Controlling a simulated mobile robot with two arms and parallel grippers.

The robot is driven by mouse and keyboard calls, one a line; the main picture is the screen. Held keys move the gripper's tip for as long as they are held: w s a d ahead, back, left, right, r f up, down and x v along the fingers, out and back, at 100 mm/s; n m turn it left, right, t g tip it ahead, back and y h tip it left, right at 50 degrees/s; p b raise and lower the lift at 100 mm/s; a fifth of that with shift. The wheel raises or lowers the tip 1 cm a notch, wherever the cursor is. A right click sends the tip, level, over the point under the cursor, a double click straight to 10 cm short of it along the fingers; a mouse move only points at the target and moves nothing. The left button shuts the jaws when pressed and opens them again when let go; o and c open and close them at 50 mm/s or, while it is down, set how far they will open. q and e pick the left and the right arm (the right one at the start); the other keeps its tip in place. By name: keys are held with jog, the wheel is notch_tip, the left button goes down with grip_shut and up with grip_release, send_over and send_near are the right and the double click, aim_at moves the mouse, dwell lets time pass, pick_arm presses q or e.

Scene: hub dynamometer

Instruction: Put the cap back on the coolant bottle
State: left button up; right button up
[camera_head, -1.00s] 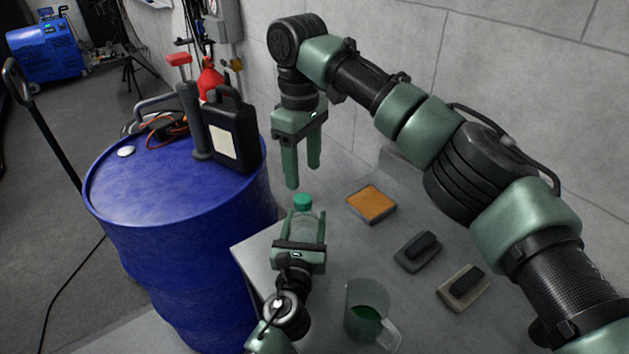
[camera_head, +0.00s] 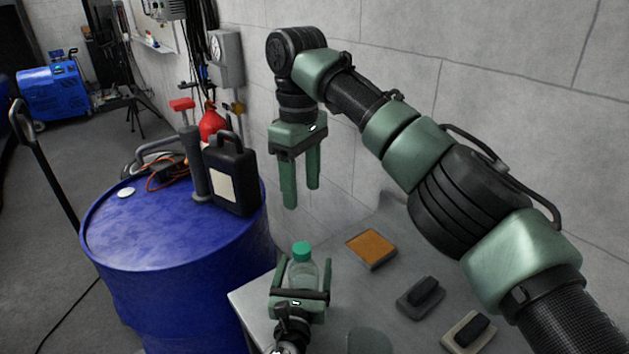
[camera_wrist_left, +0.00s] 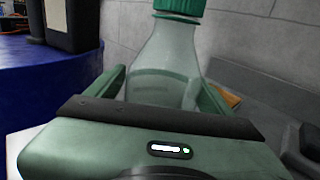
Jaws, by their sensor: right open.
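The clear coolant bottle (camera_head: 302,274) stands at the near left of the grey bench, with the green cap (camera_head: 302,251) on its neck. In the left wrist view the bottle (camera_wrist_left: 165,65) fills the middle, and the cap (camera_wrist_left: 180,5) is cut by the top edge. My left gripper (camera_head: 305,268) has a finger on each side of the bottle; whether they press on it is unclear. My right gripper (camera_head: 301,196) is open and empty, pointing down above and behind the bottle, clear of the cap.
An orange-topped block (camera_head: 371,248) and two dark-handled blocks (camera_head: 420,297) (camera_head: 470,332) lie on the bench (camera_head: 345,285). A clear beaker (camera_head: 370,342) is cut off at the bottom. A blue drum (camera_head: 170,245) with a black canister (camera_head: 232,175) stands left.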

aim_at(303, 278)
pick_arm(q)
jog(key=s, duration=0.5)
jog(key=s+a, duration=0.1)
jog(key=s, duration=0.1)
jog(key=shift+s+r, duration=0.15)
jog(key=shift+s, duration=0.2)
jog(key=shift+d, duration=0.1)
